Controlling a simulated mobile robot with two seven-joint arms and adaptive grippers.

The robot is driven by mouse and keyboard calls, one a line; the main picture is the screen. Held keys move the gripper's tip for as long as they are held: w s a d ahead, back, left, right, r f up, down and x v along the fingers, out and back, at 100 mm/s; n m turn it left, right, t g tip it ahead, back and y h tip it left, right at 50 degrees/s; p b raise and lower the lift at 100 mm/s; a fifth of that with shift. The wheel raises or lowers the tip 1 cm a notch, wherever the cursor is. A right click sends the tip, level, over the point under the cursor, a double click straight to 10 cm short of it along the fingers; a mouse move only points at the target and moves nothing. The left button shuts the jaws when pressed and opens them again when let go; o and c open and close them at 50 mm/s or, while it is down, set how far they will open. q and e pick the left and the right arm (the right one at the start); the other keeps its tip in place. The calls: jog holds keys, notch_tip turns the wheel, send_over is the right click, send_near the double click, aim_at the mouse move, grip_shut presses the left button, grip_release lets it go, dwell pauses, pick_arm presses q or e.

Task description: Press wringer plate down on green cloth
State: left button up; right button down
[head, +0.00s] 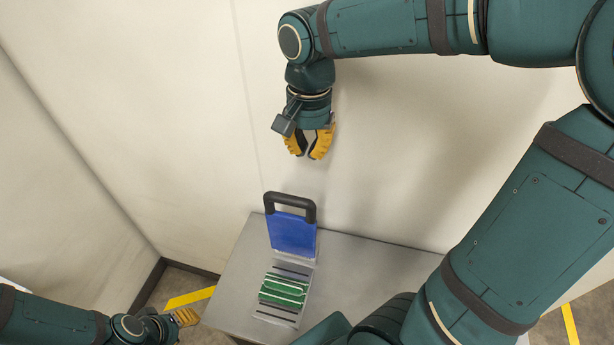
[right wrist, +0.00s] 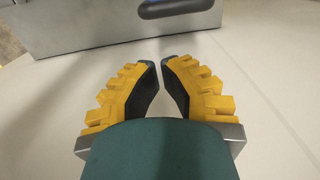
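The wringer plate (head: 292,234) is a blue panel with a black loop handle (head: 290,201) on top. It stands nearly upright at the back of a grey base on a metal table. The green cloth (head: 283,289), with pale stripes, lies on the base in front of the plate, uncovered. My right gripper (head: 309,156) points down above and behind the handle, apart from it. Its yellow fingers lean inward with a small empty gap between the tips, also in the right wrist view (right wrist: 160,63). My left gripper (head: 188,317) is low at the left, beside the table; its finger opening is unclear.
The metal table (head: 365,270) has a bare top right of the base. Pale walls (head: 190,110) stand behind and to the left. A yellow floor stripe (head: 188,297) lies left of the table. The right wrist view shows a dark rounded bar (right wrist: 176,8) at its top edge.

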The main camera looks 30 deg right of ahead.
jog(key=shift+s+a+f, duration=0.1)
notch_tip(320, 180, down, 10)
jog(key=b, duration=0.1)
jog(key=shift+a+b, duration=0.15)
jog(key=shift+b, duration=0.15)
jog(key=shift+s, duration=0.1)
dwell(0.5)
